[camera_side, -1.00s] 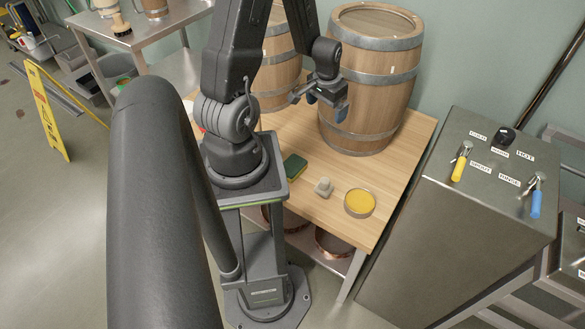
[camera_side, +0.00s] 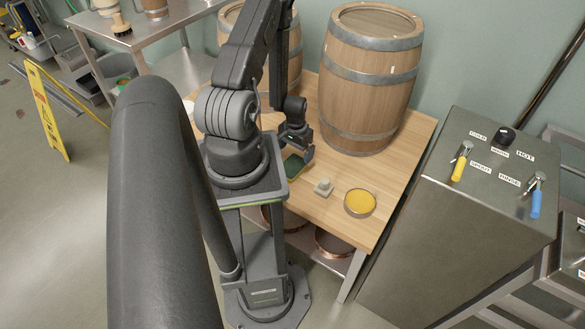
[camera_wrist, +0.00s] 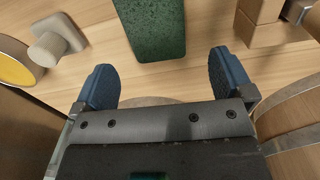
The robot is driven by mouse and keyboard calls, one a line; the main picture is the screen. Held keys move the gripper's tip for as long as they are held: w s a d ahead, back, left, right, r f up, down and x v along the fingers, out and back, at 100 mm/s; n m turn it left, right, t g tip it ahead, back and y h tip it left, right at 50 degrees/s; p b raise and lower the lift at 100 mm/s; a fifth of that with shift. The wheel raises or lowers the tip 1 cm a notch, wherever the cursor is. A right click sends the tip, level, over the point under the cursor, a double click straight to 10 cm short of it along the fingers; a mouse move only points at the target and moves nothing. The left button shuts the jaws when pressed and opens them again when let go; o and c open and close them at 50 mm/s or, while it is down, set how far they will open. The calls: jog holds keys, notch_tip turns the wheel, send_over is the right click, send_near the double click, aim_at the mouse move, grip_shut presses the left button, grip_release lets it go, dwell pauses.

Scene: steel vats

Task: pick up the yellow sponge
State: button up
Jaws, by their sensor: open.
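The sponge (camera_side: 292,166) lies flat on the wooden table, green scouring side up, with a thin yellow edge along its side. My gripper (camera_side: 302,149) is low over the table just behind the sponge and partly overlaps it in the side view. In the wrist view, the sponge (camera_wrist: 150,25) shows as a green block at the top, ahead of the fingers. My gripper (camera_wrist: 163,68) is open there, its two blue fingers apart with bare table between them. The sponge is cut off by the upper picture edge.
A small grey stopper-like piece (camera_side: 324,187) and a round tin with yellow contents (camera_side: 360,203) are right of the sponge. A large barrel (camera_side: 370,80) stands behind. Wooden blocks (camera_wrist: 262,28) show in the wrist view. A steel control cabinet (camera_side: 460,210) borders the table's right.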

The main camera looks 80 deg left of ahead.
aim_at(295, 162)
jog(key=shift+d+f, duration=0.2)
jog(key=shift+f, duration=2.9)
jog(key=shift+c, duration=0.2)
jog(key=c, duration=1)
jog(key=shift+o, duration=0.2)
jog(key=shift+r, duration=0.2)
notch_tip(295, 162, up, 10)
jog(key=shift+f, duration=0.1)
